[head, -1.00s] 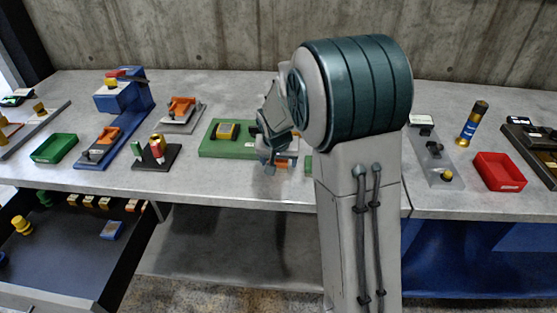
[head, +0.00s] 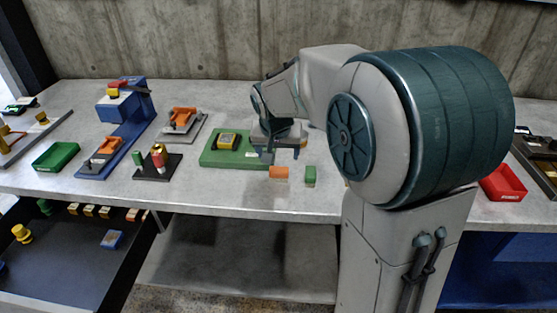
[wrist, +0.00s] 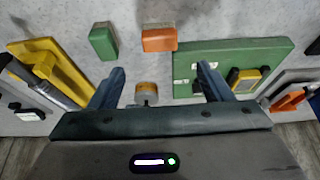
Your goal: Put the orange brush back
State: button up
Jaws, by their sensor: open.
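A small orange block (head: 279,172), which looks like the orange brush, lies on the table in front of the green board's right end. It also shows in the wrist view (wrist: 159,40), with a pale strip along one edge. A similar green block (head: 310,175) lies to its right. My gripper (head: 284,153) is open and empty, over the table just behind the orange block. In the wrist view my gripper's (wrist: 161,72) fingers are apart, and the orange block lies beyond the tips, not between them. I cannot tell the gripper's exact height.
The green board (head: 228,158) carries a yellow-and-black part (head: 227,141). A small grey-and-orange cylinder (wrist: 146,92) shows between the fingers in the wrist view. A yellow fixture (wrist: 48,68) stands at left there. An open drawer (head: 70,255) juts out at front left. The table's front edge is clear.

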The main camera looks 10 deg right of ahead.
jog(key=s+d+n+g+y, duration=0.1)
jog(key=s+n, duration=0.2)
jog(key=s, duration=2.1)
jog(key=shift+f+g, duration=0.4)
jog(key=shift+f, duration=0.05)
jog(key=shift+w, duration=0.1)
